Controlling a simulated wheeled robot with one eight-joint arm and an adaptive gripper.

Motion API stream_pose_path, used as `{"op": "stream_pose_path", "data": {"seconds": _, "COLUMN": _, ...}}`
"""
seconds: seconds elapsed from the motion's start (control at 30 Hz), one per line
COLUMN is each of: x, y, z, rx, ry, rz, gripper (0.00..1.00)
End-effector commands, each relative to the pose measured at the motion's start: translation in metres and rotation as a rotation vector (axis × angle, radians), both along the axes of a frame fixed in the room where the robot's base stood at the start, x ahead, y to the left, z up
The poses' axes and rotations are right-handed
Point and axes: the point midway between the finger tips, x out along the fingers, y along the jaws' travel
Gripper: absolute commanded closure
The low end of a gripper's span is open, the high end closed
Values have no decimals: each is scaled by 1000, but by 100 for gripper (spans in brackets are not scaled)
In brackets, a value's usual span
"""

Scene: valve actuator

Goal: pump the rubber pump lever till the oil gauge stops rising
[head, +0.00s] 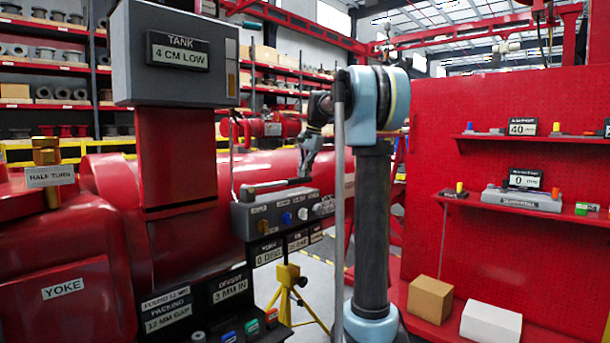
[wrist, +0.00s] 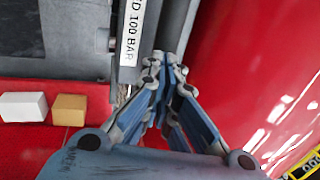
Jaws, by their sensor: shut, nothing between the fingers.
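A grey tank box (head: 178,55) at the upper left reads "TANK 4 CM LOW" and has a narrow gauge strip (head: 231,80) on its right side. A dark lever-like bar (head: 275,186) lies nearly level on top of a grey control block (head: 278,213); I cannot tell for sure that it is the rubber pump lever. Contact is unclear.
The block carries coloured knobs and labels. A red pegboard (head: 540,190) with shelves stands at the right, with a tan box (head: 430,298) and a white box (head: 490,322) low down. A red cylinder (head: 75,285) labelled "YOKE" fills the lower left. A yellow stand (head: 288,285) is below the block.

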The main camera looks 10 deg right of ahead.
Motion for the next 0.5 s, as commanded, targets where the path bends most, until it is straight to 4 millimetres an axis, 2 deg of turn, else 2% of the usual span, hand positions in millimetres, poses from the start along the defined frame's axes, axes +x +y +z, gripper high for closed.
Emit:
{"op": "stream_pose_path", "data": {"seconds": 0.17, "x": -3, "y": -5, "z": 22, "rx": 0, "ry": 0, "rz": -1, "gripper": 100}}
{"op": "stream_pose_path", "data": {"seconds": 0.5, "x": -14, "y": -17, "z": 86, "rx": 0, "ry": 2, "rz": -1, "gripper": 100}}
